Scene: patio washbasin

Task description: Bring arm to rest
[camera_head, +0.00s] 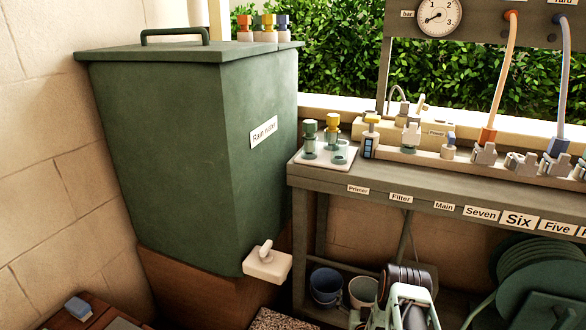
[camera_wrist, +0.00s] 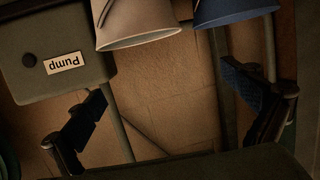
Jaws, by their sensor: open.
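My gripper (camera_wrist: 165,88) shows in the wrist view, with its two dark fingers wide apart at the left and right. Nothing is between the fingers; a tan wall shows through the gap. A cream bucket (camera_wrist: 135,22) and a dark blue bucket (camera_wrist: 230,10) are at the top of that view, beyond the fingers. In the head view, part of my arm (camera_head: 408,305) shows at the bottom, in front of the workbench's lower shelf. The fingers cannot be made out there.
A green rain water tank (camera_head: 180,130) stands at the left, with a white tap (camera_head: 267,262) low on its front. The workbench (camera_head: 430,207) carries valves and hoses. Below it are a blue bucket (camera_head: 325,285), a cream bucket (camera_head: 363,291) and a green reel (camera_head: 540,275). A pump box (camera_wrist: 50,80) is at left in the wrist view.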

